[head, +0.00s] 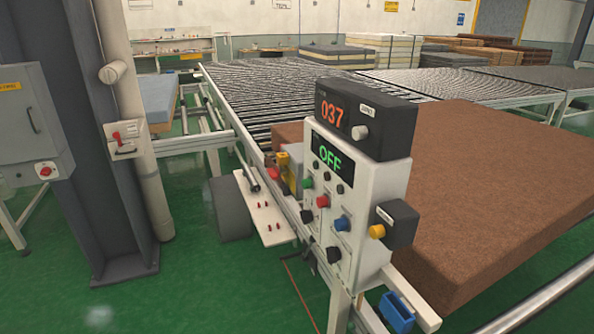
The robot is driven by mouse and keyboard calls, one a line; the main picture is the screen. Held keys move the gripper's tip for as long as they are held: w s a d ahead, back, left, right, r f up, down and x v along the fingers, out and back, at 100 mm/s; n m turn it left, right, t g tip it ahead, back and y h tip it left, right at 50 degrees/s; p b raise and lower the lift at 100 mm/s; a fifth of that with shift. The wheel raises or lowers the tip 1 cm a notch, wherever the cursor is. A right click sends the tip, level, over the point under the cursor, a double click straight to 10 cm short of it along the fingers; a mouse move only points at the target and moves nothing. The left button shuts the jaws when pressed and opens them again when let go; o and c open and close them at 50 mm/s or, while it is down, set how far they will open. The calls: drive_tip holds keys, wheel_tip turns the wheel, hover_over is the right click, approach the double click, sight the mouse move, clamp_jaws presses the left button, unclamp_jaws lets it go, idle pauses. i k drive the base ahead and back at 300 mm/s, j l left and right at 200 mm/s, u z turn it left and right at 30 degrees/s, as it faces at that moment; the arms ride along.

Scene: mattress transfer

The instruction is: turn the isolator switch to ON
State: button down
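A small pale box (124,140) with a red handle is mounted on the dark column at the left. A grey cabinet (30,115) beside it carries a red rotary knob (45,171) near its lower edge. I cannot tell which of these is the isolator switch, and their position marks are too small to read. A white control panel (372,190) stands in the middle, with several coloured buttons and dark knobs. Its display (330,152) reads OFF in green. My gripper is not in view.
A black display box (368,118) reading 037 sits on the panel. A brown mattress block (490,190) lies behind and right of it. A roller conveyor (270,85) runs behind. A dark column (75,200) and pale pipe (140,150) stand left. Green floor (190,285) is open at front left.

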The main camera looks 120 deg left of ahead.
sight(273, 173)
drive_tip(key=u, duration=3.95)
drive_tip(key=i+j, duration=0.3)
drive_tip(key=i, duration=0.2)
drive_tip(key=i+j, duration=0.3)
drive_tip(key=i, duration=0.15)
drive_tip(key=i+j, duration=0.3)
drive_tip(key=i, duration=0.2)
